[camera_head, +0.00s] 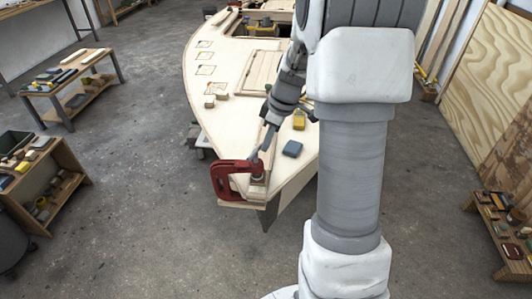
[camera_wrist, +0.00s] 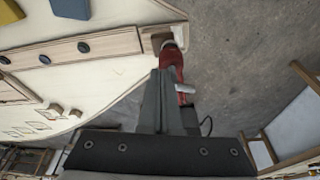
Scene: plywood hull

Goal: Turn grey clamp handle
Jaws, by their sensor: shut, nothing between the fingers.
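A red clamp (camera_head: 224,181) grips the tip of the plywood hull (camera_head: 227,100). In the wrist view the red clamp (camera_wrist: 171,58) shows just beyond my fingertips, partly hidden by them. A short grey bar (camera_wrist: 187,89), seemingly the clamp handle, sticks out to the right of the red body there. My gripper (camera_head: 254,158) is shut and empty, pointing down at the clamp's upper side. In the wrist view my gripper (camera_wrist: 164,73) overlaps the clamp, and I cannot tell whether it touches the handle.
A blue block (camera_head: 292,148) and a yellow block (camera_head: 299,121) lie on the hull deck behind the clamp. Small wooden blocks (camera_head: 215,100) lie farther left. A wooden bench (camera_head: 65,85) and a shelf (camera_head: 45,185) stand at left. The floor around the hull tip is clear.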

